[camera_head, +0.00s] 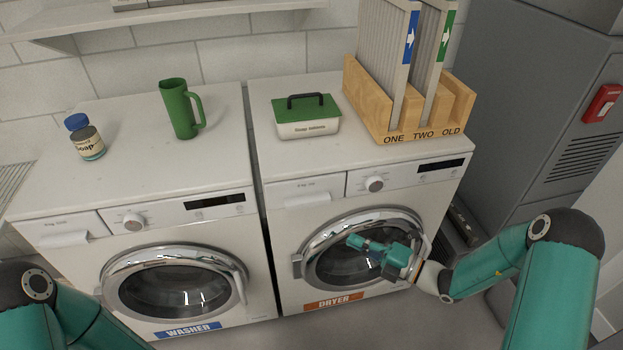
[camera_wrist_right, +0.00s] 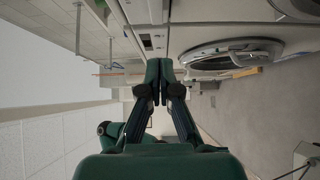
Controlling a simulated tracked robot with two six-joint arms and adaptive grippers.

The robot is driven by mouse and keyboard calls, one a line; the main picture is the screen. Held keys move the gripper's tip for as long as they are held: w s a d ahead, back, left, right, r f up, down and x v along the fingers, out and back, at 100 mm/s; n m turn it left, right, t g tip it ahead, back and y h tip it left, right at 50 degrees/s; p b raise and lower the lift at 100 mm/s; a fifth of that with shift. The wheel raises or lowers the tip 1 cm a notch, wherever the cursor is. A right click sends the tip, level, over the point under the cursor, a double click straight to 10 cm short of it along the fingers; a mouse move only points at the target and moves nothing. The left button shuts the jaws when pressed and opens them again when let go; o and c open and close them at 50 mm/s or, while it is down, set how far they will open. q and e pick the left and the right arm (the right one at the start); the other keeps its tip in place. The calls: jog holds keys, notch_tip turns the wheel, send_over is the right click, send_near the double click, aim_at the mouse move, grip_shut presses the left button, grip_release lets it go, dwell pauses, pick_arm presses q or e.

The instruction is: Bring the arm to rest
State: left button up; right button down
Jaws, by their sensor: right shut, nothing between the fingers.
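My right arm comes in from the right in the head view. Its gripper (camera_head: 358,243) is in front of the dryer's round door (camera_head: 318,255), pointing left. In the right wrist view the gripper (camera_wrist_right: 160,68) has its two fingers together, with nothing between them. Whether it touches the dryer door cannot be told. My left arm shows only as a teal link and dark joint at the lower left of the head view; its gripper is out of frame.
The washer (camera_head: 190,225) stands left of the dryer, its door shut. On top are a soap jar (camera_head: 88,140), a green jug (camera_head: 178,110), a green-lidded box (camera_head: 305,125) and a wooden rack (camera_head: 385,128) holding filters. A grey cabinet (camera_head: 530,90) stands at right.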

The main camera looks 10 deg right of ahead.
jog(key=a+r+n+g+y+p, duration=0.1)
jog(key=a+r+p, duration=0.2)
jog(key=a+r, duration=0.15)
jog(key=s+a+f+n+g+y+p, duration=0.2)
jog(key=s+a+n+g+p, duration=0.1)
jog(key=s+a+n+g, duration=0.75)
jog(key=s+f+n+g+h+p, duration=0.1)
jog(key=s+f+n+g+h, duration=0.25)
jog(key=s+n, duration=0.4)
jog(key=s+f+n+g+h+p, duration=0.2)
jog(key=s+f+n+g+h, duration=0.15)
jog(key=s, duration=0.65)
jog(key=s+d+f+n+t+h, duration=0.15)
jog(key=d+f+n+h, duration=0.25)
jog(key=n, duration=0.6)
jog(key=w+d+f+n+t+h, duration=0.1)
jog(key=w+n+t, duration=0.4)
jog(key=n, duration=0.5)
jog(key=shift+w+d+f, duration=0.45)
jog(key=shift+w+f, duration=0.05)
jog(key=shift+w, duration=0.75)
